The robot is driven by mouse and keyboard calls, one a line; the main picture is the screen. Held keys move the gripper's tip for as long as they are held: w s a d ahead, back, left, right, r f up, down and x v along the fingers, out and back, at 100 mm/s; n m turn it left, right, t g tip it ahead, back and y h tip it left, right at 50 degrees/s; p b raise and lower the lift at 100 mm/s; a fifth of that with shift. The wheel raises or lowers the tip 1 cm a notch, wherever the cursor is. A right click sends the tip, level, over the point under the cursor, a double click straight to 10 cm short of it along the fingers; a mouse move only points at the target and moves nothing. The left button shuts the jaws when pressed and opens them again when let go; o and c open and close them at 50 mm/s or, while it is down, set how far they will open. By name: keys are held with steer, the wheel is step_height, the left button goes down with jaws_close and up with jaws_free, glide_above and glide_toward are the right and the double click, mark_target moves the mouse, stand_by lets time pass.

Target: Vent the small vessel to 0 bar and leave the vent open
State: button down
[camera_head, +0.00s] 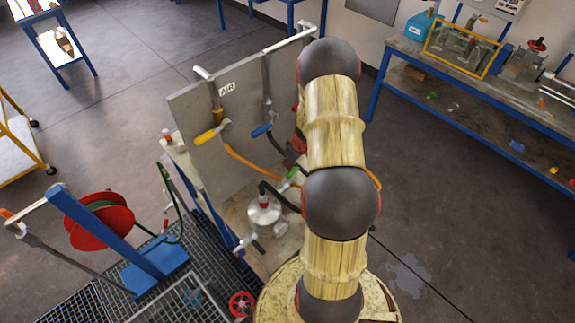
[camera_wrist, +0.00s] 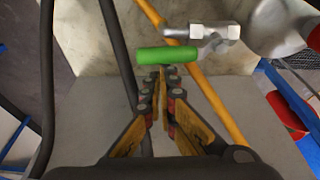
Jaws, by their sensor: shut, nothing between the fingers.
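The small metal vessel (camera_head: 264,214) stands on the bench below the grey panel, left of my arm. Part of its rounded metal body (camera_wrist: 285,25) shows at the upper right of the wrist view. A green valve handle (camera_wrist: 167,55) joins a silver valve fitting (camera_wrist: 208,33) beside the vessel; the green handle also shows in the head view (camera_head: 291,176). My gripper (camera_wrist: 163,73) is shut and empty, its fingertips right at the green handle's near edge; whether they touch, I cannot tell. My arm hides part of the bench. No pressure reading is legible.
A grey panel (camera_head: 190,120) marked AIR carries a yellow-handled valve (camera_head: 208,135) and a blue-handled valve (camera_head: 262,130). An orange hose (camera_wrist: 220,105) and dark hoses run close to my fingers. A white-handled fitting (camera_head: 246,241) sits left of the vessel.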

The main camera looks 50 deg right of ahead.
steer(key=shift+s+f+m+b, duration=0.15)
steer(key=shift+s+m+b, duration=0.25)
steer(key=shift+s, duration=0.1)
steer(key=shift+s+a, duration=0.1)
steer(key=v, duration=1.2)
steer(key=shift+w, duration=0.35)
